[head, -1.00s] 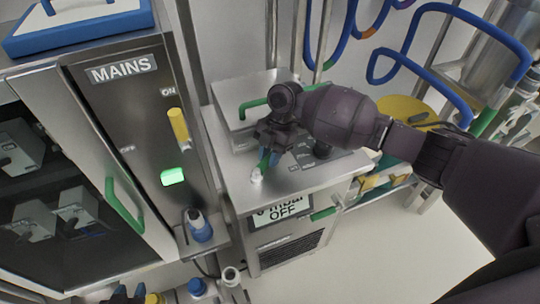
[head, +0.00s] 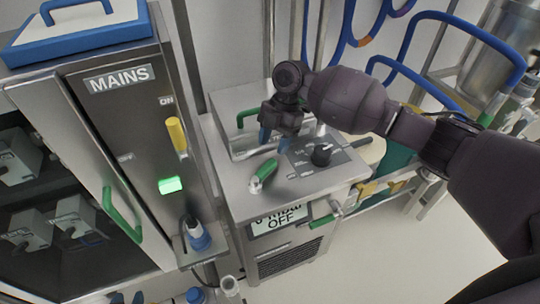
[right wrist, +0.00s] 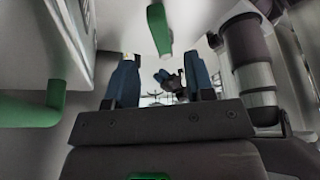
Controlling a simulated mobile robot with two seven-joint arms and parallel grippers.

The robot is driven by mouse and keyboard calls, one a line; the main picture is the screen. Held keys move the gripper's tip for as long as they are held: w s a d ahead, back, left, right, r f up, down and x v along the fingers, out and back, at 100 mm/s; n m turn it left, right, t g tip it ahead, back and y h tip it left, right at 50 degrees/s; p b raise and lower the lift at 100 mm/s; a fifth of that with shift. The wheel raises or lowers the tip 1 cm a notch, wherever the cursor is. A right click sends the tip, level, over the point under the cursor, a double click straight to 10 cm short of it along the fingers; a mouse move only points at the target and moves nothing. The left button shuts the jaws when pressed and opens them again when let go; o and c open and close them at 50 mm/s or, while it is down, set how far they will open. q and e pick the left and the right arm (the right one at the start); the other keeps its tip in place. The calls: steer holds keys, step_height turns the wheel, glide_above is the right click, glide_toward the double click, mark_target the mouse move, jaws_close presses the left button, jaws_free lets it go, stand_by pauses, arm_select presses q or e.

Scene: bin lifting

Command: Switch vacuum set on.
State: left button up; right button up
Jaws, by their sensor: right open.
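The vacuum set is a steel cabinet (head: 235,195) right of the mains cabinet. Its display (head: 279,221) reads OFF under a partly cut-off mbar figure. On its top are a green-gripped lever (head: 264,173), slanting toward the front left, and a black knob (head: 321,154) on a dark panel. My right gripper (head: 272,138) is above the top, behind the lever and apart from it. In the right wrist view its blue fingers (right wrist: 160,82) stand wide apart with nothing gripped. My left gripper (head: 127,298) barely shows at the bottom edge; its jaws are unclear.
The mains cabinet (head: 115,120) at left has a yellow lever (head: 177,134) by ON, a lit green lamp (head: 169,185) and a green door handle (head: 122,215). Blue hoses (head: 420,82) hang behind. The floor (head: 390,255) at right is clear.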

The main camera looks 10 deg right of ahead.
steer(key=shift+v, duration=2)
steer(key=shift+c, duration=0.3)
